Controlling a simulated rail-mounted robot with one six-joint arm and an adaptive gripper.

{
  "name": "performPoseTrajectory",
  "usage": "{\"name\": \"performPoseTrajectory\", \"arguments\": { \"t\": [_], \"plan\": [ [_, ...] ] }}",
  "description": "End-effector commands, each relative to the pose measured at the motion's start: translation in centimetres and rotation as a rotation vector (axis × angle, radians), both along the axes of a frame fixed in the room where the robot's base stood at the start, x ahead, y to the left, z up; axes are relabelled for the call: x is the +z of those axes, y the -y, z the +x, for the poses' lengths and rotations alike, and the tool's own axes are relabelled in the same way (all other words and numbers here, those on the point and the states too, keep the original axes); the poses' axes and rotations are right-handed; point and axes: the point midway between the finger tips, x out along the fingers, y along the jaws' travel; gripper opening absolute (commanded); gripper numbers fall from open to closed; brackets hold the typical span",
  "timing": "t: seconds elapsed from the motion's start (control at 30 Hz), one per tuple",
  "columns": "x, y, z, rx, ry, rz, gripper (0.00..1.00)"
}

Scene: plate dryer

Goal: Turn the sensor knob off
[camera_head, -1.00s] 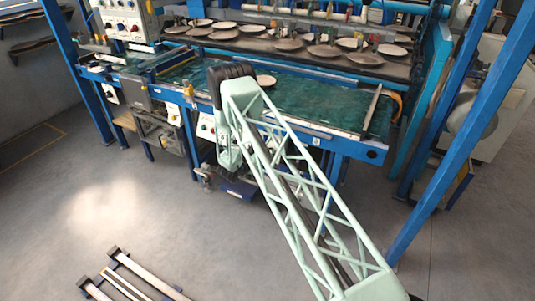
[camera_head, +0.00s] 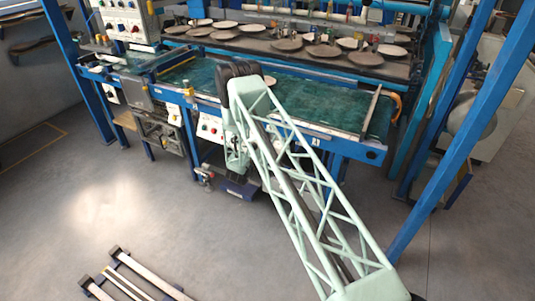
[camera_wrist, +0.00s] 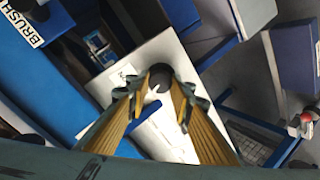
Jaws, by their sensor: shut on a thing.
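The dark round sensor knob (camera_wrist: 160,76) sits on a white panel (camera_wrist: 112,81) in the wrist view. My gripper (camera_wrist: 160,84) has its two yellow-ribbed fingers on either side of the knob and is shut on it. The fingers partly cover the knob's sides, and I cannot read its setting. In the head view, the white control box (camera_head: 210,127) shows under the front edge of the dryer, left of my arm. My fingertips and the knob cannot be made out there.
The dryer's green belt (camera_head: 310,98) lies behind and above the box, with several plates on the dark belt beyond. A blue post (camera_head: 465,130) stands at the right. In the wrist view, a blue beam marked BRUSH (camera_wrist: 50,80) runs at the left. Open floor lies in front.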

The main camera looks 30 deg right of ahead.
Motion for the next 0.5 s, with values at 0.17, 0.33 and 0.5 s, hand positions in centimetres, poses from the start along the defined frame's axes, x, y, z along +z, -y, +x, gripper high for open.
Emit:
{"name": "performPoseTrajectory", "arguments": {
  "t": [0.17,0.33,0.5],
  "plan": [
    [0.04,0.09,-0.07,0.044,-0.063,-0.046,0.1],
    [0.01,0.07,-0.06,0.068,-0.096,-0.07,0.1],
    [0.0,0.06,-0.04,0.076,-0.108,-0.079,0.1]
  ]
}}
